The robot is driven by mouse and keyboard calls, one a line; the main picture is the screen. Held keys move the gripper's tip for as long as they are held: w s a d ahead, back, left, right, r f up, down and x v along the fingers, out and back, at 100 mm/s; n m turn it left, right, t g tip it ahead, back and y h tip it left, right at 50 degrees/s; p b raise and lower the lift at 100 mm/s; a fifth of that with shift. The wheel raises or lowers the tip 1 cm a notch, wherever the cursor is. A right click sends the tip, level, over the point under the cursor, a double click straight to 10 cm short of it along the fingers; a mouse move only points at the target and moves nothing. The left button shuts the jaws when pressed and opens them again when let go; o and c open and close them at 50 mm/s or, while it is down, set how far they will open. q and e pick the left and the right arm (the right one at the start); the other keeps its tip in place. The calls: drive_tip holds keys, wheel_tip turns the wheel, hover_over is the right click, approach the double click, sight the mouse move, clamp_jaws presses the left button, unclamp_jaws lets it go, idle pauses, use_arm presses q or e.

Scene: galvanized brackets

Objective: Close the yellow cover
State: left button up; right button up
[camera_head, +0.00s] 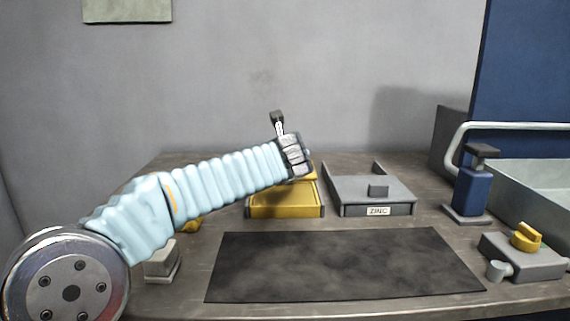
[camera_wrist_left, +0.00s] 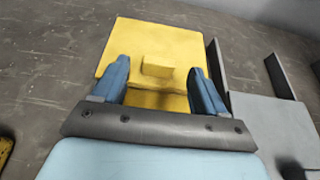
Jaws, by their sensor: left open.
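The yellow cover (camera_wrist_left: 180,38) is a flat plate with a small block handle (camera_wrist_left: 157,67) in the left wrist view. It appears slid back from the yellow box (camera_head: 285,205), whose inside shows in front of it. In the head view my left arm hides most of the cover. My left gripper (camera_head: 296,158) is over the box. In the left wrist view, its blue fingers (camera_wrist_left: 157,78) are open, one on each side of the handle, with gaps visible. I cannot tell the height of the fingertips over the cover. My right gripper is not in view.
A grey box marked ZINC (camera_head: 372,190) stands right of the yellow box, its lid on and rails behind. A dark mat (camera_head: 340,265) lies in front. A blue dispenser (camera_head: 474,185) and a grey block with a yellow knob (camera_head: 525,255) are at right.

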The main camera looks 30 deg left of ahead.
use_arm(q)
drive_tip(key=shift+x, duration=1.6)
drive_tip(key=shift+c, duration=0.4)
drive_tip(key=shift+d, duration=0.1)
clamp_jaws()
